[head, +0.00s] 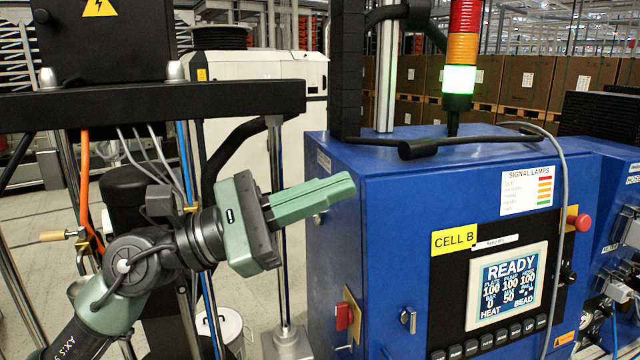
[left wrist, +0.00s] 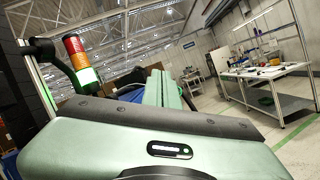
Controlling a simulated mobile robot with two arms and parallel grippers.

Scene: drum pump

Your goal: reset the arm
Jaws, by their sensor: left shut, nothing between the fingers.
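My left arm comes in from the left in the head view. Its green left gripper (head: 346,184) is shut, with the fingers together and nothing between them. The fingers point right, in front of the upper left part of the blue control cabinet (head: 375,240); I cannot tell if they touch it. In the left wrist view the shut fingers of the left gripper (left wrist: 164,88) point away into the hall. My right gripper is in neither view.
The cabinet carries a READY screen (head: 507,286), a red push button (head: 578,221), a red switch (head: 344,316) and a signal tower (head: 459,80) lit green. A black crossbeam (head: 150,103) with hoses and cables stands around my left arm. A workbench (left wrist: 262,72) stands farther off.

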